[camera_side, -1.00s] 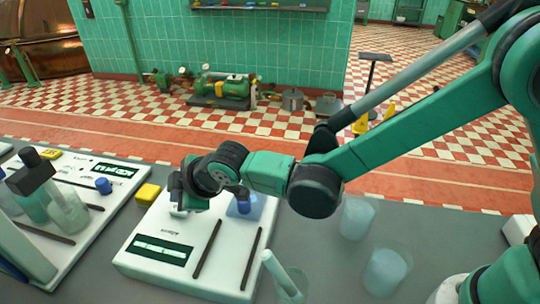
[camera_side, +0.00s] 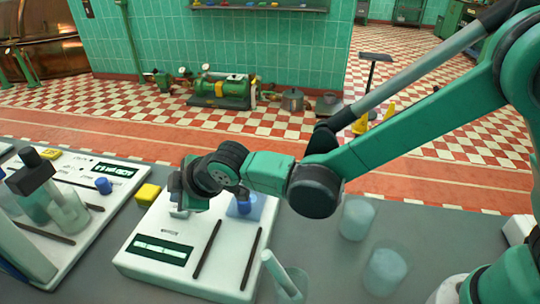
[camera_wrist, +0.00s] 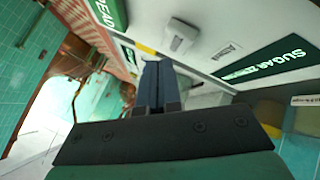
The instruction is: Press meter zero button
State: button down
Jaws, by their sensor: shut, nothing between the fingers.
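A white meter (camera_side: 150,233) with a dark green display and two dark rods lies on the grey bench in the side view. A pale raised button (camera_wrist: 180,38) stands on that top, just beyond my fingertips. My gripper (camera_side: 180,208) is over the far left part of the meter, shut and empty. Its closed fingers (camera_wrist: 152,70) show in the wrist view, pointing toward the button. I cannot tell whether they touch it.
A second white meter (camera_side: 75,178) with bottles is further left. Beakers (camera_side: 357,218) stand on the right, with bare bench around them.

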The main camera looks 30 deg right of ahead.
jog(key=shift+f, duration=0.1)
jog(key=shift+f, duration=0.35)
jog(key=shift+f, duration=0.45)
dwell(0.8)
jog(key=shift+r, duration=0.9)
jog(key=shift+r, duration=2.5)
